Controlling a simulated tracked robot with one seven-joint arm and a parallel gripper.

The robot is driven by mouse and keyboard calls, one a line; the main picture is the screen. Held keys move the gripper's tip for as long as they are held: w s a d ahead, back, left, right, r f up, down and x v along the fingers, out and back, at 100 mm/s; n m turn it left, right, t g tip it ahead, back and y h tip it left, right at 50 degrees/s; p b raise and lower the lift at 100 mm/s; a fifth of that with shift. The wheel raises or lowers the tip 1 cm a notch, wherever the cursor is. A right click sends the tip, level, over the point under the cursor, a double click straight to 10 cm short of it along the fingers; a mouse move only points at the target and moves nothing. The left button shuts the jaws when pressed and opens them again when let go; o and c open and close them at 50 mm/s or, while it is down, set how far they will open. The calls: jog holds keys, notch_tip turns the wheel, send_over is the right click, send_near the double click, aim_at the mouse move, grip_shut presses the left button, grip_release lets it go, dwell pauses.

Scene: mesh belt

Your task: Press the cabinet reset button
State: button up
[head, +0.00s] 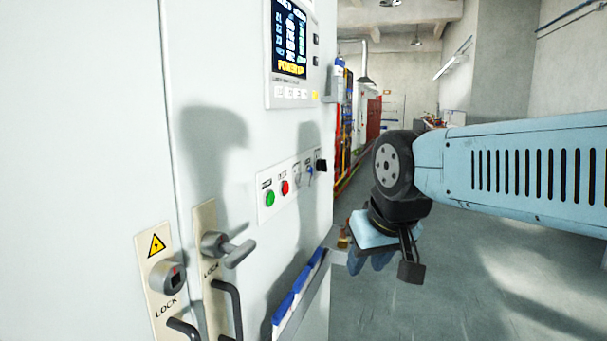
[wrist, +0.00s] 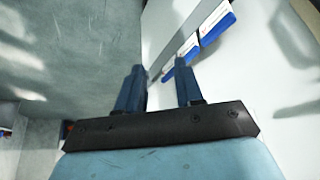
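The cabinet's button panel (head: 292,185) is on the pale cabinet face in the head view. It carries a green button (head: 269,198), a red button (head: 285,187), a small blue control (head: 309,170) and dark switches to the right. The labels are too small to read, so I cannot tell which control is the reset. My gripper (head: 370,262) hangs to the right of the panel and lower in the picture, apart from it, fingers pointing down. In the wrist view my gripper (wrist: 160,75) shows two blue fingers apart with nothing between them. The button panel is not visible there.
A display (head: 290,45) sits above the panel. A T-handle (head: 228,248), a lock knob (head: 174,278) and door handles stick out at lower left. Blue-and-white holders (head: 299,290) line the cabinet below the panel. Open floor (head: 470,280) lies to the right.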

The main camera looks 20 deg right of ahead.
grip_shut()
dwell(1.5)
